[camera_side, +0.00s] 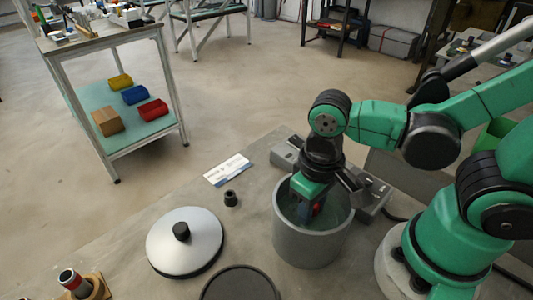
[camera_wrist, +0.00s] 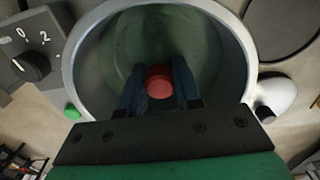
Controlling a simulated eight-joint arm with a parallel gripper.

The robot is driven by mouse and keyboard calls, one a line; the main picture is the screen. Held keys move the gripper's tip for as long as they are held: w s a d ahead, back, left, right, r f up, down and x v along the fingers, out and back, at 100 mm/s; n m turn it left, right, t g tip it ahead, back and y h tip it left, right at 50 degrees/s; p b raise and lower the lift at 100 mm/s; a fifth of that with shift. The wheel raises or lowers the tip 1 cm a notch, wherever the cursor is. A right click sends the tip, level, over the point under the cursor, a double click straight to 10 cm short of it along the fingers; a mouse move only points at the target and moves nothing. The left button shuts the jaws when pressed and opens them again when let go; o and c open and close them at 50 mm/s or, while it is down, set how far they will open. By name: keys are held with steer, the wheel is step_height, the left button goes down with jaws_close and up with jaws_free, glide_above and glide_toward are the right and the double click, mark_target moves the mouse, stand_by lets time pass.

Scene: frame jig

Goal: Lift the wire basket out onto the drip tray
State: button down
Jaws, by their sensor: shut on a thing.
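My gripper (camera_side: 308,212) reaches down into a grey round tank (camera_side: 290,235) with greenish contents. In the wrist view its two dark blue fingers (camera_wrist: 160,92) are shut on a red grip (camera_wrist: 159,80), seemingly the wire basket's handle. The basket's wires cannot be made out inside the tank (camera_wrist: 70,65). A dark round tray (camera_side: 240,284), which looks like the drip tray, lies at the lower edge of the side view, left of the tank and apart from it. Part of a dark round shape also shows at the wrist view's upper right.
A silver lid (camera_side: 200,240) with a black knob lies left of the tank. A small black piece (camera_side: 231,198) and a white card (camera_side: 227,170) lie near it. A grey control box (camera_wrist: 28,62) with a dial stands beside the tank. A red-topped cylinder (camera_side: 72,280) sits lower left.

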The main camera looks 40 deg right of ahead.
steer(key=shift+r, duration=0.1)
step_height(320, 180, up, 30)
steer(key=shift+r, duration=0.15)
stand_by(1.8)
steer(key=w+a+f, duration=0.5)
steer(key=a+f, duration=0.5)
steer(key=f, duration=0.2)
steer(key=shift+s+a+f, duration=0.9)
steer(key=shift+f, duration=2.15)
steer(key=shift+s+a+f, duration=0.85)
steer(key=shift+a+f, duration=0.1)
steer(key=shift+f, duration=2.1)
steer(key=shift+s+a+f, duration=0.9)
steer(key=shift+f, duration=2.15)
steer(key=shift+f, duration=0.2)
steer(key=shift+f, duration=0.3)
